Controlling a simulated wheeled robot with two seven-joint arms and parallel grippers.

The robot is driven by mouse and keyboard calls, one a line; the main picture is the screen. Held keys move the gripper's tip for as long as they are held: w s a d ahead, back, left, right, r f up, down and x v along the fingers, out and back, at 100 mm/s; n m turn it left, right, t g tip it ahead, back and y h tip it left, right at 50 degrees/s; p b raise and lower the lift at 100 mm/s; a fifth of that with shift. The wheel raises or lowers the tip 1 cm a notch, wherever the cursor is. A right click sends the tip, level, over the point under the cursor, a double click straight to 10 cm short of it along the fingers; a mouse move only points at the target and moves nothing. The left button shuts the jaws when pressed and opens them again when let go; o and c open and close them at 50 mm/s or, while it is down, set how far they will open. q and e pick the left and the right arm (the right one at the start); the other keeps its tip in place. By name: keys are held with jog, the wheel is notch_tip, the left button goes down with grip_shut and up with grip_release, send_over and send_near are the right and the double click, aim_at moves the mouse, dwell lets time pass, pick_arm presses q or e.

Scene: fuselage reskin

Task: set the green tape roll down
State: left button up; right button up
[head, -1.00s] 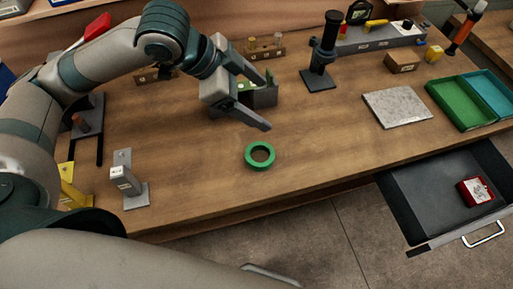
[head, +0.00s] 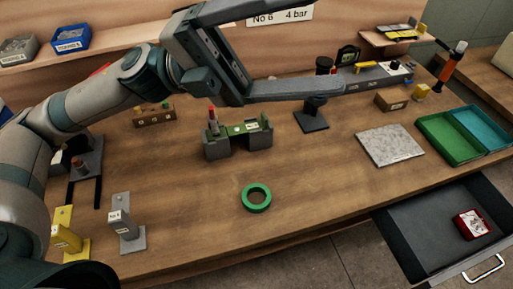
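The green tape roll (head: 256,208) lies flat on the bare front middle of the wooden workbench (head: 190,215). Nothing touches it, and its round hole faces up. My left gripper (head: 325,45) is raised well above the bench at the top of the view, close to the camera. Its two fingers are spread wide with nothing between them. The upper finger runs partly out of the picture. My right gripper is not in view.
A grey fixture with green parts (head: 238,142) stands behind the roll. A black stand (head: 311,118), a grey stone slab (head: 390,146) and green and teal trays (head: 449,139) are to the right. An open drawer (head: 420,235) juts out at front right.

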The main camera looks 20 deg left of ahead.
aim_at(244, 197)
pick_arm(q)
jog(key=s+a+f+m+g+y, duration=0.1)
jog(key=s+f+m+y, duration=0.2)
jog(key=f+m+y, duration=0.35)
jog(key=s+a+f+m+g+y, duration=0.1)
jog(key=s+f+m+y, duration=0.25)
jog(key=f, duration=0.65)
jog(key=w+a+f+t+y+p, duration=0.1)
jog(key=w+a+f+t+y, duration=0.4)
jog(key=w+a+f+y, duration=0.3)
jog(key=w+a+f, duration=0.2)
jog(key=a+f, duration=0.1)
jog(key=a, duration=0.1)
jog(key=shift+w+a+f+t, duration=0.3)
jog(key=shift+w+f, duration=0.05)
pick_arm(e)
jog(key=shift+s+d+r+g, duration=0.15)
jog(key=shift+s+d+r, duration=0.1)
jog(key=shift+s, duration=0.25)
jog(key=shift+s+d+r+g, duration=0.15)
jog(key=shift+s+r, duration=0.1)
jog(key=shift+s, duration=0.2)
